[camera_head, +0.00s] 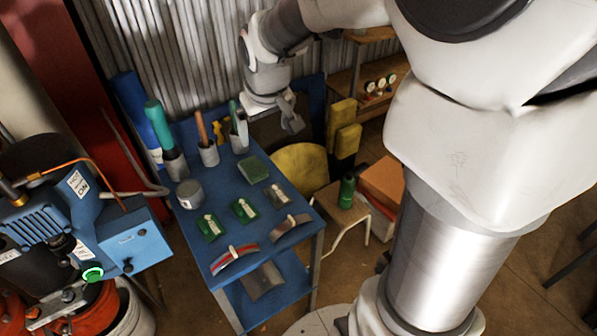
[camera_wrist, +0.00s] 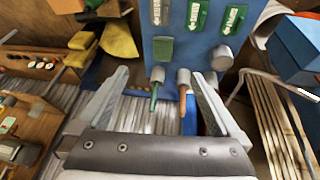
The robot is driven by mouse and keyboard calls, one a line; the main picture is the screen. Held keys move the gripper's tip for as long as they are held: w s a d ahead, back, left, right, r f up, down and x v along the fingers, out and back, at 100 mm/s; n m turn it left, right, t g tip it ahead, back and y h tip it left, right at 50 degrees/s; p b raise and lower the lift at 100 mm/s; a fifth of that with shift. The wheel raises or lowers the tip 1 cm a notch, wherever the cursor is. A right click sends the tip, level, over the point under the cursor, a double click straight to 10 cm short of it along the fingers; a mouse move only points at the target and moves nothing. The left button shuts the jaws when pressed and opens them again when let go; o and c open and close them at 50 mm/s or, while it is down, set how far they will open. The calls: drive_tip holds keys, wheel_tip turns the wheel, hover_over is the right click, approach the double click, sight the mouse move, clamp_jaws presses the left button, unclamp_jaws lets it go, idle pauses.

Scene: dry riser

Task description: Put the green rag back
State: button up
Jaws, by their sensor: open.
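A small folded green square, which looks like the green rag (camera_head: 253,169), lies flat on the blue table (camera_head: 228,186) near its back right edge. It also shows in the wrist view as a dark green square (camera_wrist: 163,48) beyond the cups. My gripper (camera_head: 290,117) is above and behind the table's back right corner, apart from the rag. In the wrist view the fingers of my gripper (camera_wrist: 160,76) are spread wide with nothing between them.
Cups holding tools stand along the table's back edge, including a brown-handled one (camera_head: 208,152). A grey tin (camera_head: 190,193) stands at the left. Several green labelled pieces (camera_head: 245,210) lie in front of the rag. A green bottle (camera_head: 346,190) stands on a stool.

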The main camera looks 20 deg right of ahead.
drive_tip(key=s+r+p, duration=0.1)
drive_tip(key=s+r, duration=0.3)
drive_tip(key=s, duration=0.6)
drive_tip(key=s+r+m, duration=0.1)
drive_tip(key=s+r, duration=0.3)
drive_tip(key=s, duration=0.6)
drive_tip(key=shift+s+a+m+t+y+p, duration=0.3)
drive_tip(key=shift+s+a+t+p, duration=0.1)
